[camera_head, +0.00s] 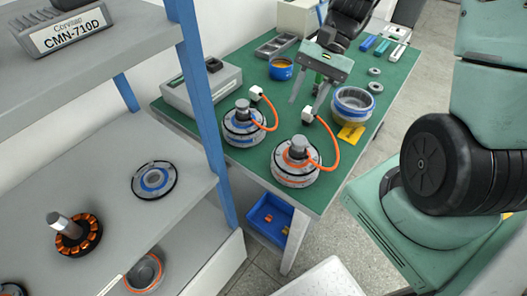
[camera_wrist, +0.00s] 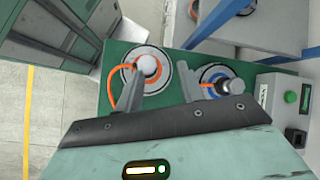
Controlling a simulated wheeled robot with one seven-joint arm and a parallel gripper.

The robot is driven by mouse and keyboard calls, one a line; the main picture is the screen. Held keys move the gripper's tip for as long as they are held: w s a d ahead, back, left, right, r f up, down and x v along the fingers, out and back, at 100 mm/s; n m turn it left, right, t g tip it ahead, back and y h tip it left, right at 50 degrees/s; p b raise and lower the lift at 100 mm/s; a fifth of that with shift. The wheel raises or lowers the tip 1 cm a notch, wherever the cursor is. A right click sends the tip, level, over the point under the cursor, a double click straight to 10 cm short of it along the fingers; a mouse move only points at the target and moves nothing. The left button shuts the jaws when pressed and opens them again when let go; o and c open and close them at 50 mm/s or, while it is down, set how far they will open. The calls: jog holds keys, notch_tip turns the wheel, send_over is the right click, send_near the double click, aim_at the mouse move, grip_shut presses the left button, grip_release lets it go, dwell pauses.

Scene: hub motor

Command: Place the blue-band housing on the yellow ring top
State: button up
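No yellow ring top is clearly visible. My gripper (camera_head: 306,105) is open and empty above the table, fingers pointing down, left of the housing. In the wrist view the spread fingers of my gripper (camera_wrist: 158,85) show nothing between them. The housing is not seen in that view.
Two cabled motor assemblies, orange-banded (camera_head: 296,165) and blue-banded (camera_head: 243,130), stand at the table's near side. A blue cup (camera_head: 281,68), grey tray (camera_head: 276,46) and small grey rings (camera_head: 375,87) lie further back. A shelf (camera_head: 190,205) with motor parts stands left.

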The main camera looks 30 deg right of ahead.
jog(key=s+a+r+n+t+h, duration=0.1)
jog(key=s+a+r+n+h, duration=0.1)
jog(key=s+a+n, duration=0.4)
jog(key=s+a+r+n+t+h, duration=0.1)
jog(key=s+a+r+n+h, duration=0.2)
jog(key=s+a+n, duration=0.3)
jog(key=a+n+h, duration=0.1)
jog(key=a+n, duration=0.4)
jog(key=a, duration=0.1)
jog(key=shift+s+t, duration=0.4)
jog(key=shift+r, duration=0.1)
